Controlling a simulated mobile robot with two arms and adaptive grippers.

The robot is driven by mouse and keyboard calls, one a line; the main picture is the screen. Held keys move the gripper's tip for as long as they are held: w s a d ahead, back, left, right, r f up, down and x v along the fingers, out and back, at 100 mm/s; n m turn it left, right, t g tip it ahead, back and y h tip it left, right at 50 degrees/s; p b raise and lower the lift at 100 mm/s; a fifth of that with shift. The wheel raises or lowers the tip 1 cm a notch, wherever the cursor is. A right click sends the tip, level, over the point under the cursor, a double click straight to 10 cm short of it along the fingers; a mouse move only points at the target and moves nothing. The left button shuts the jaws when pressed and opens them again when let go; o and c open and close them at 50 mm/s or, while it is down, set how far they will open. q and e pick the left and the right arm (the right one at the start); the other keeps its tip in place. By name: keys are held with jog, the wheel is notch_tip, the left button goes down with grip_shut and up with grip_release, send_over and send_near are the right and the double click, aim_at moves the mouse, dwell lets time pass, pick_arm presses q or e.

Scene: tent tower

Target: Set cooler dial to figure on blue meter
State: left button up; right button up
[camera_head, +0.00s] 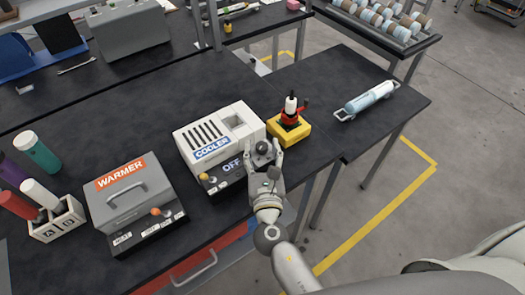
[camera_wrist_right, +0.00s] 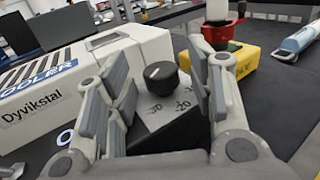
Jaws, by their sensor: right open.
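The white cooler (camera_head: 218,135) stands on the black bench, and its front display (camera_head: 232,165) reads OFF. It also shows at the left of the right wrist view (camera_wrist_right: 85,75). Its round black dial (camera_wrist_right: 160,77) sits on a sloped panel with figures that look like -30 and -20 near it. My right gripper (camera_head: 264,156) is open at the cooler's right front corner, with its fingers on either side of the dial (camera_head: 263,148); I cannot tell whether they touch it. I cannot make out a blue meter with a readable figure. My left gripper is not in view.
A grey warmer (camera_head: 130,192) stands left of the cooler, and a rack marked A and B (camera_head: 58,220) holds tubes. A yellow block with a red-and-black item (camera_head: 290,128) is close right of my gripper. A pale blue cylinder (camera_head: 368,98) lies on the right table.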

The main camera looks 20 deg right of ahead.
jog(key=s+a, duration=0.2)
jog(key=s, duration=1)
jog(key=shift+a, duration=0.15)
jog(key=shift+w, duration=0.1)
